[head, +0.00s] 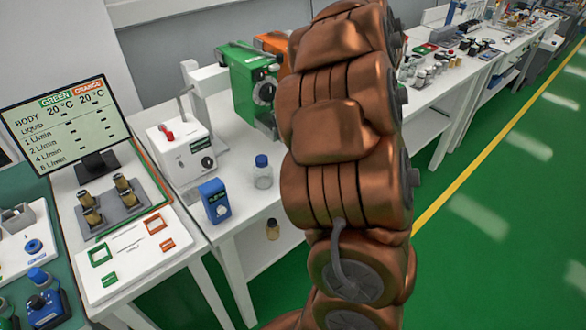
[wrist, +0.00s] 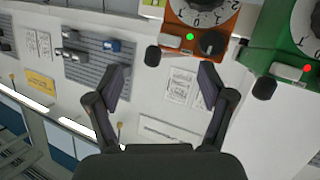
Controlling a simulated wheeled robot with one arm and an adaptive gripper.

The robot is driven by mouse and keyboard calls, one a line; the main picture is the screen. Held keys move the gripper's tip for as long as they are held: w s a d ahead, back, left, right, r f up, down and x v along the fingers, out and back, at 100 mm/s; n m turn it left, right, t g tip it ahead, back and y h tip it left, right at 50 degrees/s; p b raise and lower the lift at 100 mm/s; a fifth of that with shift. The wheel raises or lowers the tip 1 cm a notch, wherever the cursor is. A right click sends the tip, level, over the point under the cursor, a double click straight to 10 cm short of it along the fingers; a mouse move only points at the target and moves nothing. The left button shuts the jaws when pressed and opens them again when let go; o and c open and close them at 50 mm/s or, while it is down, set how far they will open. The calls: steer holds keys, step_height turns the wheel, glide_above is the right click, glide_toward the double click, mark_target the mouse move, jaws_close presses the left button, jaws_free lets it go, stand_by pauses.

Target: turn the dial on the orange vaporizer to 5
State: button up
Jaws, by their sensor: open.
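The orange vaporizer (wrist: 178,33) is at the top of the wrist view, cut off by the frame edge. Its white dial (wrist: 203,12) shows only its lower part, with digits including 0 and 1; its setting cannot be read for sure. A lit green light and a black knob (wrist: 211,43) sit below the dial. In the head view the orange vaporizer (head: 272,41) is mostly hidden behind the green one and my arm. My gripper (wrist: 163,84) is open and empty, apart from the vaporizer, its fingers pointing toward it. The gripper is hidden in the head view.
The green vaporizer (wrist: 285,42), with a red light, stands right beside the orange one; it also shows in the head view (head: 240,75). A white device (head: 185,152), a blue meter (head: 214,201) and a glass bottle (head: 263,174) stand nearby. Green floor is free at right.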

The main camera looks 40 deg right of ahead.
steer(key=s+a+f+m+g+b, duration=0.1)
steer(key=s+a+f+g, duration=0.2)
steer(key=s+a, duration=0.3)
steer(key=s+a+f+g+b, duration=0.1)
steer(key=s+a+f+g, duration=0.2)
steer(key=a, duration=0.9)
steer(key=s+a+f+m+g+y+b, duration=0.1)
steer(key=s+a+f+g, duration=0.3)
steer(key=s+a+f, duration=0.4)
steer(key=shift+s+a+f+m+b, duration=0.15)
steer(key=shift+s+a+m+b, duration=0.15)
steer(key=shift+s+a, duration=0.15)
steer(key=shift+w, duration=0.15)
